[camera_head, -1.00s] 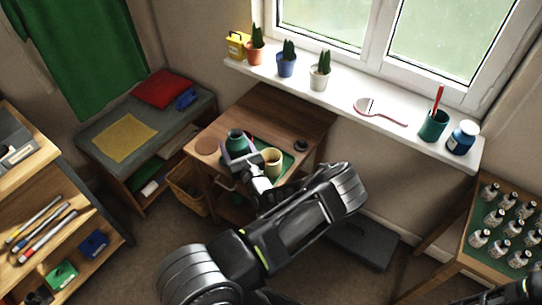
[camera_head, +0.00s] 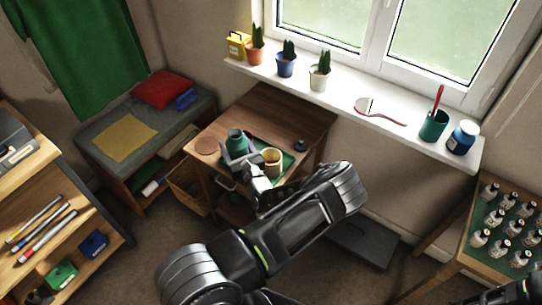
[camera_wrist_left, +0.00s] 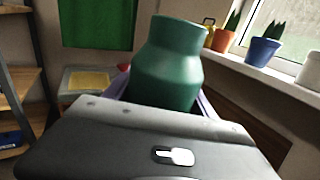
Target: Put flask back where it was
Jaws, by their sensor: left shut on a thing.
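The teal-green flask (camera_head: 236,143) is upright at the small wooden desk, near the green mat. It also fills the middle of the left wrist view (camera_wrist_left: 168,62), tilted slightly there. My left gripper (camera_head: 238,158) is shut on the flask, with a pale purple finger on each side of it. The flask's lower part is hidden by the gripper, so I cannot tell whether it touches the desk. A round brown coaster (camera_head: 206,146) lies bare on the desk just left of the flask. My right gripper is not seen; only a dark arm part shows at the bottom right corner.
A cream mug (camera_head: 272,161) stands on the green mat (camera_head: 287,160), close right of my left gripper. A small dark round object (camera_head: 300,145) sits further right. The desk's back (camera_head: 280,108) is clear. The windowsill (camera_head: 345,93) holds pots, a teal cup and a blue jar.

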